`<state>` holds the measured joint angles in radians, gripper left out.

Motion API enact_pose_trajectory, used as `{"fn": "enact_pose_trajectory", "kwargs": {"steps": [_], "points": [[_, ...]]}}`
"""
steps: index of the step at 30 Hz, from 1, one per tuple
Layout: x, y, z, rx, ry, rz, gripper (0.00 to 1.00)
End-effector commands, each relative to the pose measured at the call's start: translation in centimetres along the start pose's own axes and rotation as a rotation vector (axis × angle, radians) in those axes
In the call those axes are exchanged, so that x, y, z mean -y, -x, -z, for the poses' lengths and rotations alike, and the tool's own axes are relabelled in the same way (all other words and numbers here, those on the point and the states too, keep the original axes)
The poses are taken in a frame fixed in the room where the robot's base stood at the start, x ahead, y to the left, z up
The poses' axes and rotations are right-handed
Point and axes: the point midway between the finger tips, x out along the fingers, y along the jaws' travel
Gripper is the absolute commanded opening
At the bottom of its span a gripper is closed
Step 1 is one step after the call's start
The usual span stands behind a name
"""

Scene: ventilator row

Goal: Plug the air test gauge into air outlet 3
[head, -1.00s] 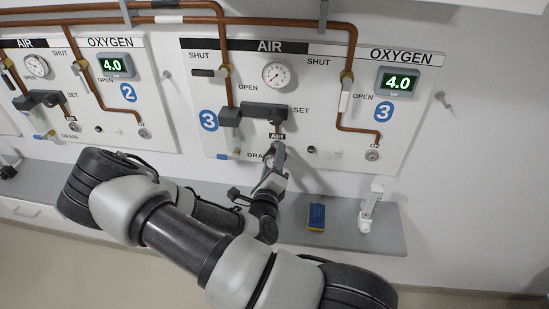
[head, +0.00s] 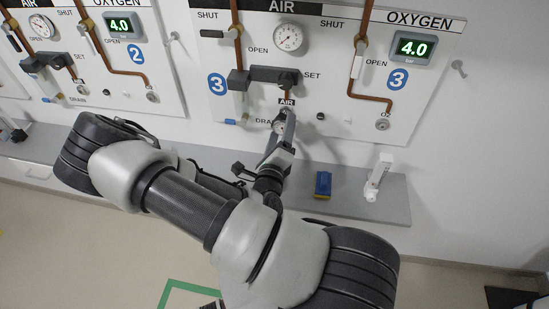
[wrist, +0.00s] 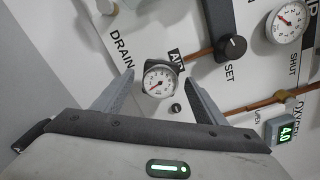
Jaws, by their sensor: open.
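The air test gauge (wrist: 160,80), a small round white dial with a red needle, sits at the outlet under the AIR label (wrist: 176,56) of panel 3. In the head view the gauge (head: 279,127) is partly hidden by my gripper (head: 284,133). Air outlet 3 (head: 286,110) is mostly covered there, so the joint between gauge and outlet is hidden. In the wrist view my gripper (wrist: 159,84) is open, one finger on each side of the gauge, with gaps visible beside the dial.
Above are the wall gauge (head: 288,37) and SET regulator (head: 275,75). The oxygen outlet (head: 382,125) is to the right. A grey shelf (head: 340,204) below holds a blue and yellow block (head: 323,184) and a white flowmeter (head: 378,177). Copper pipes run down the panel.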

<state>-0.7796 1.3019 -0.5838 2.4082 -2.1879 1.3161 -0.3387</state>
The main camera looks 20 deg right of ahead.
Motion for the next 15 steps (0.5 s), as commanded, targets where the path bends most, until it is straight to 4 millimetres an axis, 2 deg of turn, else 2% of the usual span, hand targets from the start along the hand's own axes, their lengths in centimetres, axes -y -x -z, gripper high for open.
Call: {"fn": "enact_pose_trajectory", "kwargs": {"steps": [1, 9, 15], "points": [[-0.3, 1.3, 0.0, 0.001, 0.0, -0.004, 0.65], [-0.2, 8.0, 0.0, 0.002, 0.001, -0.004, 0.65], [0.2, 11.9, -0.2, 0.003, 0.002, -0.003, 0.65]]}}
